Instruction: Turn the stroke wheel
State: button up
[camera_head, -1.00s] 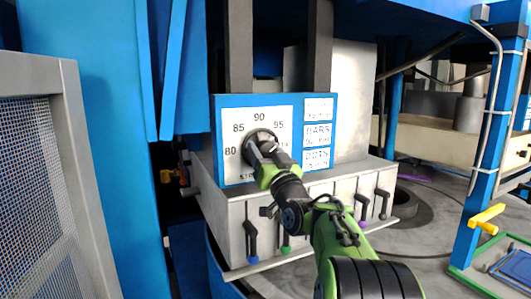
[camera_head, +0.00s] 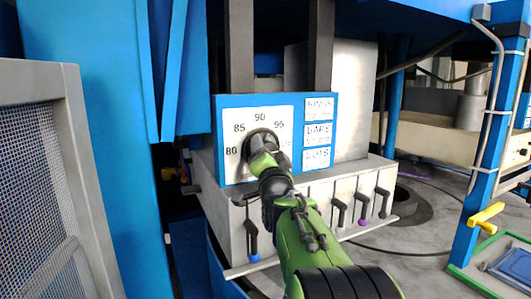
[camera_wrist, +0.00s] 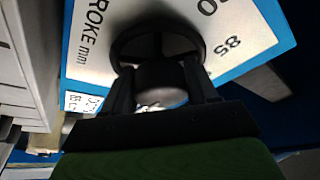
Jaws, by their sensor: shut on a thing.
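The stroke wheel (camera_head: 261,135) is a dark round wheel on a white dial plate (camera_head: 238,112) with 80, 85, 90 and 95 printed around it. In the wrist view the wheel (camera_wrist: 122,46) shows as a dark ring with its hub (camera_wrist: 162,82) facing me. My gripper (camera_wrist: 163,88) is shut on the stroke wheel, with one dark finger at each side of the hub. In the head view my gripper (camera_head: 262,158) covers the lower part of the wheel and dial. Any pointer on the wheel cannot be made out.
Below the dial panel, a grey box carries several levers, including one with a blue tip (camera_head: 252,240); my arm hides some. A mesh guard (camera_head: 35,170) stands at left. A blue post with a yellow handle (camera_head: 486,215) stands at right.

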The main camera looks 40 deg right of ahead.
dwell(0.4)
jog(key=o, duration=1)
jog(key=shift+s, duration=0.1)
jog(key=b+v, duration=0.5)
jog(key=v, duration=1)
jog(key=shift+s+a+b, duration=0.2)
jog(key=shift+s+b, duration=0.1)
jog(key=shift+b, duration=0.05)
